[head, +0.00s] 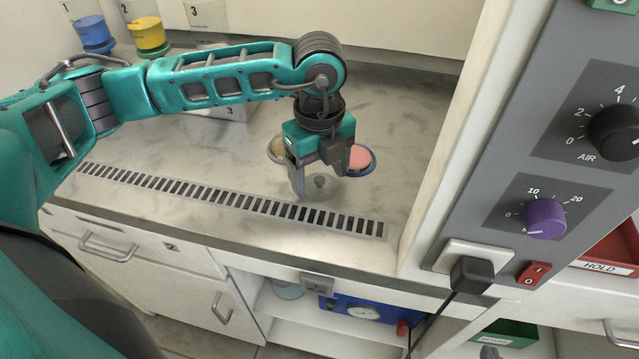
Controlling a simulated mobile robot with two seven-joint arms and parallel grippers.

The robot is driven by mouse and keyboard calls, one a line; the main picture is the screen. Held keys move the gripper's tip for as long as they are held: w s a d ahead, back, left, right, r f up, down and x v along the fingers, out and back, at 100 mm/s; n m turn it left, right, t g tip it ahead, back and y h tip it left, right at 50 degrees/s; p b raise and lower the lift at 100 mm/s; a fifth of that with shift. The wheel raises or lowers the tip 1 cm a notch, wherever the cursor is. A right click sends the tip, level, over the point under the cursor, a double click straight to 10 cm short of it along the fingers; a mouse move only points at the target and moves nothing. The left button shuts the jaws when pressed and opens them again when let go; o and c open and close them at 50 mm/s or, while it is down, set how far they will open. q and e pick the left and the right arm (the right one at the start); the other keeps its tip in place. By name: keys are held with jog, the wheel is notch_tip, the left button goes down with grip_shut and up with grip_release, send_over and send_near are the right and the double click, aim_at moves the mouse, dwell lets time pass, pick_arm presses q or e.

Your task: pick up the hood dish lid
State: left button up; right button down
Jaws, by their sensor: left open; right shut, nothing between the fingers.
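My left gripper (315,182) points down over the hood worktop (235,165), with its fingers apart. A clear round lid with a small grey knob (320,181) lies on the worktop just behind the vent slots. The gripper is right at the lid, with one finger left of the knob; I cannot tell whether it touches. A dish with pink contents (361,158) sits just right of the gripper. A dish with yellowish contents (277,148) sits to its left, partly hidden by the gripper. My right gripper is out of view.
A slotted vent strip (230,200) runs along the worktop's front edge. A white block marked 3 (232,112) stands behind my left arm. Blue (93,35) and yellow (148,36) containers stand at the back left. A control panel (555,150) bounds the right side.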

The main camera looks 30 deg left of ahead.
pick_arm(q)
jog(key=shift+f, duration=0.4)
jog(key=c, duration=0.7)
jog(key=shift+o, duration=0.2)
jog(key=shift+r, duration=0.15)
